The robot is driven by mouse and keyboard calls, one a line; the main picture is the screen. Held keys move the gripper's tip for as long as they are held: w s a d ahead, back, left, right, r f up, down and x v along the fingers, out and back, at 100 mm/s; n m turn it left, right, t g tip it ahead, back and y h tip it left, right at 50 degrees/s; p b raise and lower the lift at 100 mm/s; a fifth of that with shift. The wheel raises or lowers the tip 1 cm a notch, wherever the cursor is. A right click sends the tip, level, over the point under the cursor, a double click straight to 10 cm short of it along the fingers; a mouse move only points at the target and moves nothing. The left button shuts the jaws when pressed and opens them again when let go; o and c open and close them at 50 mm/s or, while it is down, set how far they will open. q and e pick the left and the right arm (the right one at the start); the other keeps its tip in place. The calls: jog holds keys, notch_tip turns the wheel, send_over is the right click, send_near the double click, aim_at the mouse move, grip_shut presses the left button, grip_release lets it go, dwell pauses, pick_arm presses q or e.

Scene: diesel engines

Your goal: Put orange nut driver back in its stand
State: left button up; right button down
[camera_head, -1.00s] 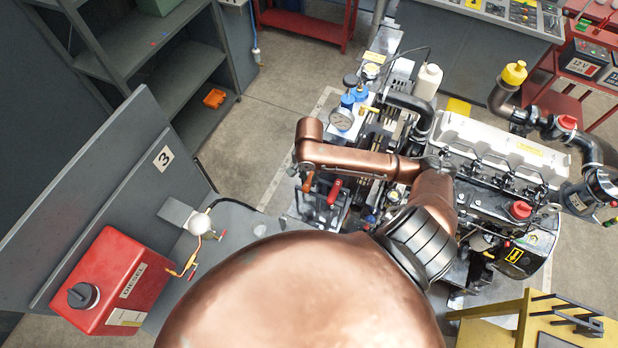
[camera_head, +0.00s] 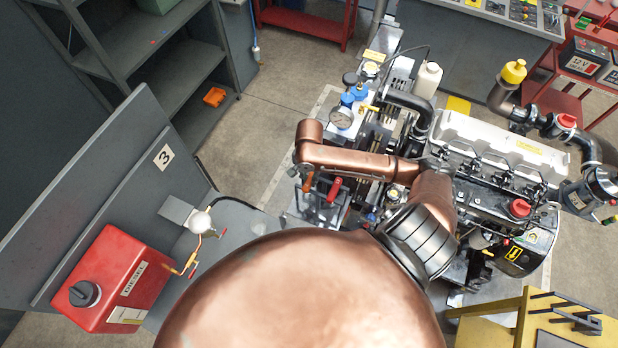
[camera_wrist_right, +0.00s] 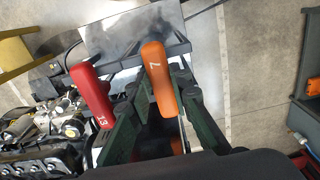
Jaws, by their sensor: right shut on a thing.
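The orange nut driver, marked 7, has its handle (camera_wrist_right: 160,80) between the fingers of my right gripper (camera_wrist_right: 155,95), which is shut on it. A thin bright shaft runs down below the handle. In the head view the orange handle (camera_head: 308,183) shows just below the gripper (camera_head: 303,172). A red nut driver, marked 13, (camera_wrist_right: 92,95) is beside it; it also shows in the head view (camera_head: 334,188). The dark stand (camera_head: 318,208) is below both handles and partly hidden. I cannot tell whether the orange shaft is inside the stand. My left gripper is not in view.
The diesel engine (camera_head: 490,145) fills the right, with hoses and a pressure gauge (camera_head: 341,118) close to my arm. A red diesel tank (camera_head: 125,275) stands at lower left. A yellow table (camera_head: 500,310) is at lower right. Clear floor lies left of the engine.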

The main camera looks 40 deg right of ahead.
aim_at(309, 180)
jog(key=c, duration=1.7)
grip_release()
jog(key=shift+o, duration=0.6)
jog(key=shift+o, duration=1.3)
jog(key=shift+r, duration=0.5)
jog(key=shift+r, duration=1.05)
jog(key=shift+r, duration=0.3)
jog(key=shift+r, duration=2.9)
